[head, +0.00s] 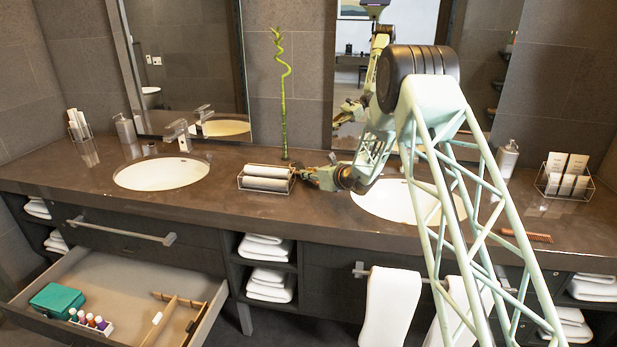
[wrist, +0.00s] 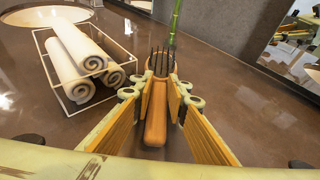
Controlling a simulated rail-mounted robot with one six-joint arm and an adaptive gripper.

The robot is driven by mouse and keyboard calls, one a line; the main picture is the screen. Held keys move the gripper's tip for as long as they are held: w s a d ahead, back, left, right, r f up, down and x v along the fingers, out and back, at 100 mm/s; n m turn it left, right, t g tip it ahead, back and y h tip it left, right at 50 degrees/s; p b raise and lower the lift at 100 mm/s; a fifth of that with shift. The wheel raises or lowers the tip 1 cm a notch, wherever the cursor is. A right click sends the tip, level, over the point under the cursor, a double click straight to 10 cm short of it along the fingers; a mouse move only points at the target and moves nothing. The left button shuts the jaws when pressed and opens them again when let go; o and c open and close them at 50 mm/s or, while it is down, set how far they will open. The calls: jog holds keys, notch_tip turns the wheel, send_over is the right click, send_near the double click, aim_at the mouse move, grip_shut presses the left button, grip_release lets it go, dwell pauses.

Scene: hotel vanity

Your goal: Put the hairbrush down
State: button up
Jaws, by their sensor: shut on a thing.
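My gripper (head: 306,174) is low over the dark counter (head: 80,185), just right of the wire basket of rolled towels. In the wrist view the gripper (wrist: 163,95) is shut on the hairbrush (wrist: 155,118). The hairbrush has an orange-brown wooden handle lying between the fingers, and dark bristles at its far end, pointing toward the bamboo stalk. I cannot tell whether the hairbrush touches the counter. In the head view I cannot make it out clearly beside my gripper.
The wire towel basket (wrist: 45,65) is close on the left; a bamboo stalk (head: 284,110) stands behind. Sinks (head: 160,173) lie on both sides. A brown comb (head: 527,236) lies on the right counter. The open drawer (head: 105,278) holds a teal box (head: 56,299) and small bottles.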

jog(key=shift+f, duration=0.35)
jog(key=shift+f, duration=0.15)
jog(key=o, duration=0.8)
jog(key=shift+o, duration=0.2)
jog(key=shift+r+p+v, duration=0.1)
jog(key=shift+p+v, duration=0.25)
jog(key=shift+v, duration=2.7)
jog(key=shift+r+p+v, duration=0.15)
jog(key=shift+p+v, duration=0.2)
jog(key=shift+v, duration=2.65)
jog(key=shift+w, duration=0.1)
